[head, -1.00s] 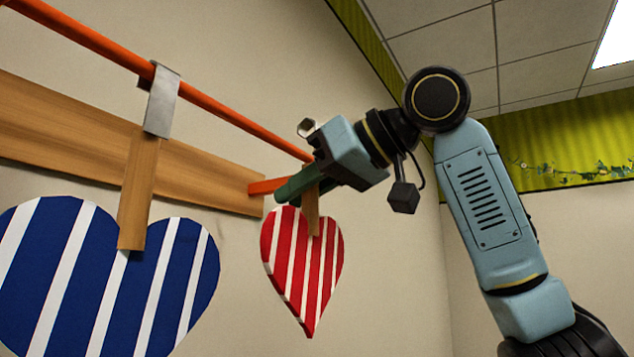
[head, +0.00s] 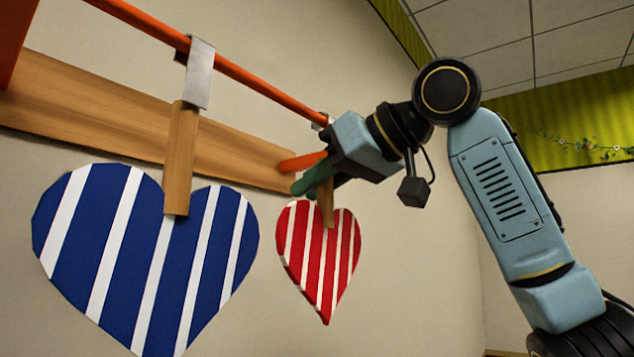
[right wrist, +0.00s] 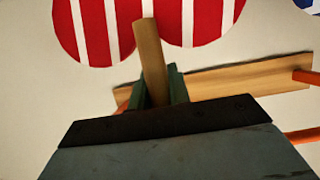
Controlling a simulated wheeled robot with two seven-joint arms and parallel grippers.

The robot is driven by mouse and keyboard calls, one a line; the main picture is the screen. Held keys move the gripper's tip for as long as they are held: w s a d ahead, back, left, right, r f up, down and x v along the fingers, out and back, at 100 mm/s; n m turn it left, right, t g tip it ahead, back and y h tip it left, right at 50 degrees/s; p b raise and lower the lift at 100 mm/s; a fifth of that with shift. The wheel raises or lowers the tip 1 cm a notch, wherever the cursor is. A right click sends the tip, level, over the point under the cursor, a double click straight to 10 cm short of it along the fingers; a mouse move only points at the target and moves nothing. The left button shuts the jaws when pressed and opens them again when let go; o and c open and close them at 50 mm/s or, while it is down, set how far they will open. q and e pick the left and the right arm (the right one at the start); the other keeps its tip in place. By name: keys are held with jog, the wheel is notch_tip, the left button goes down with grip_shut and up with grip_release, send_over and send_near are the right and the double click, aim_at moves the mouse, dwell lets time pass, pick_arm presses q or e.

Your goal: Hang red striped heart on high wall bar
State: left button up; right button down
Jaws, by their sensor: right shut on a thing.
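The red striped heart (head: 320,255) hangs below my right gripper (head: 312,181) in the head view. The right gripper is shut on its wooden stem (head: 327,208). In the right wrist view the stem (right wrist: 150,50) stands between the green fingers, with the heart (right wrist: 205,20) at the top. The heart's metal hook (head: 321,120) shows just above the gripper, at the far right visible end of the orange high bar (head: 250,82). The gripper hides its lower part, so I cannot tell whether it is around the bar. My left gripper is not in view.
A blue striped heart (head: 150,260) hangs from the same bar by a metal hook (head: 199,72), left of the red heart. A wooden wall board (head: 110,120) runs behind. A short orange peg (head: 300,162) sticks out near my right fingers.

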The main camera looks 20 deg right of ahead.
jog(key=c, duration=1.2)
grip_release()
jog(key=shift+c, duration=0.2)
jog(key=b+v, duration=0.2)
jog(key=v, duration=1.1)
jog(key=shift+s+d, duration=0.15)
jog(key=shift+d, duration=0.05)
